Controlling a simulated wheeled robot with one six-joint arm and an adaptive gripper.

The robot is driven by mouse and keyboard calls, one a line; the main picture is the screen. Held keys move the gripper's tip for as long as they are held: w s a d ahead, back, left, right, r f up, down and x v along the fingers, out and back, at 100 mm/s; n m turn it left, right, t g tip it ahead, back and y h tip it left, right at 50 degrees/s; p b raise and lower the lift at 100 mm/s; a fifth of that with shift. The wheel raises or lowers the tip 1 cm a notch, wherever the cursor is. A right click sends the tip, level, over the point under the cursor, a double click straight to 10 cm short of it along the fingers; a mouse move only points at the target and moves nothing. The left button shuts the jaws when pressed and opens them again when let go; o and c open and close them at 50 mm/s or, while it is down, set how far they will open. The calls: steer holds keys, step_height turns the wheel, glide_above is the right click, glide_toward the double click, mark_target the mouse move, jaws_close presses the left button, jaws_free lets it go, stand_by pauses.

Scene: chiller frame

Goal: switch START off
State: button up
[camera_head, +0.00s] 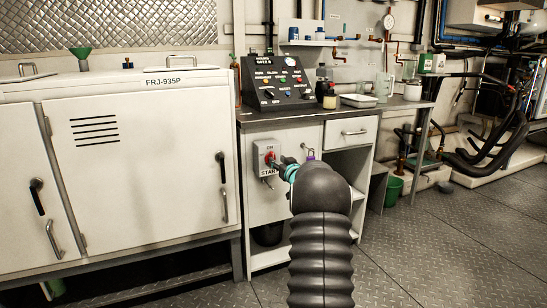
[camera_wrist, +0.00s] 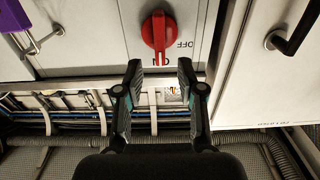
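The START switch box (camera_head: 268,172) is a pale plate on the front of the bench cabinet, with "ON" above its red knob (camera_head: 270,158) and "START" below. In the wrist view the red knob (camera_wrist: 159,32) has its bar roughly upright in the picture, with "OFF" to its right. My gripper (camera_wrist: 160,68) is open and empty. Its two fingertips appear just below the knob, one to each side of the bar's lower end; I cannot tell whether they touch it. In the head view my gripper (camera_head: 285,169) is just right of the box, partly hidden by my arm.
A purple padlock (camera_head: 311,155) hangs right of the switch; purple also shows in the wrist view (camera_wrist: 14,16). A white cabinet (camera_head: 140,150) with black handles stands left. A control panel (camera_head: 277,83) sits on the bench.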

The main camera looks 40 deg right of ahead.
mark_target(273, 157)
steer(key=shift+p+x, duration=0.3)
steer(key=shift+x, duration=2.05)
jaws_close()
